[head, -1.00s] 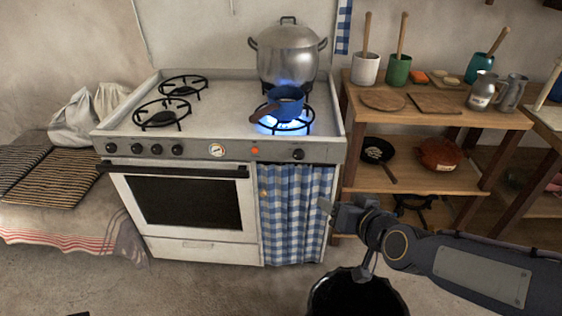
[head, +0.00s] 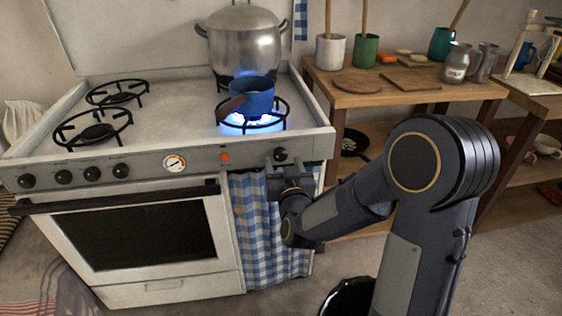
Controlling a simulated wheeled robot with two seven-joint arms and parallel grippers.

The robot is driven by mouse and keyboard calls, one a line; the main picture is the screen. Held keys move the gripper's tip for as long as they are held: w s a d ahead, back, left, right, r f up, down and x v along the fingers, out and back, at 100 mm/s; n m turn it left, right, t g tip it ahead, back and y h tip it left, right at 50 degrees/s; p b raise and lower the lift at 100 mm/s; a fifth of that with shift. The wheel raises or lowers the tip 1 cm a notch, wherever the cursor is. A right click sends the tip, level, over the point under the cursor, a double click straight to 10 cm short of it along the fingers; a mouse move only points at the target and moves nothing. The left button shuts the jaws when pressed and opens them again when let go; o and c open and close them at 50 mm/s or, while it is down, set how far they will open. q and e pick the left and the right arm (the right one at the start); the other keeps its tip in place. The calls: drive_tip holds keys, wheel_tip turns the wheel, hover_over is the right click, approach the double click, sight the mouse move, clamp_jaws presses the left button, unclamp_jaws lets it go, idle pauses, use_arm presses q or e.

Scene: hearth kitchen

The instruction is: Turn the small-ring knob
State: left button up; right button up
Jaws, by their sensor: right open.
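The stove's front panel (head: 205,164) carries several black knobs. A lone black knob (head: 281,154) is on the right, beside a red-orange button (head: 225,156). Another row of knobs (head: 92,173) is on the left. No label shows which knob is for the small ring. My right gripper (head: 277,167) is open at the lone right knob, just below and in front of it; I cannot tell if it touches. The knob's lower part is partly hidden by the fingers. A blue pot (head: 253,98) stands on the lit front right ring (head: 280,123). My left gripper is out of view.
The left rings (head: 95,132) are empty and unlit. A checked curtain (head: 262,240) hangs below the panel. A wooden shelf (head: 395,97) with cups stands to the right.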

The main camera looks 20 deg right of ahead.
drive_tip(key=shift+x, duration=1)
drive_tip(key=shift+c, duration=0.5)
drive_tip(key=c, duration=0.9)
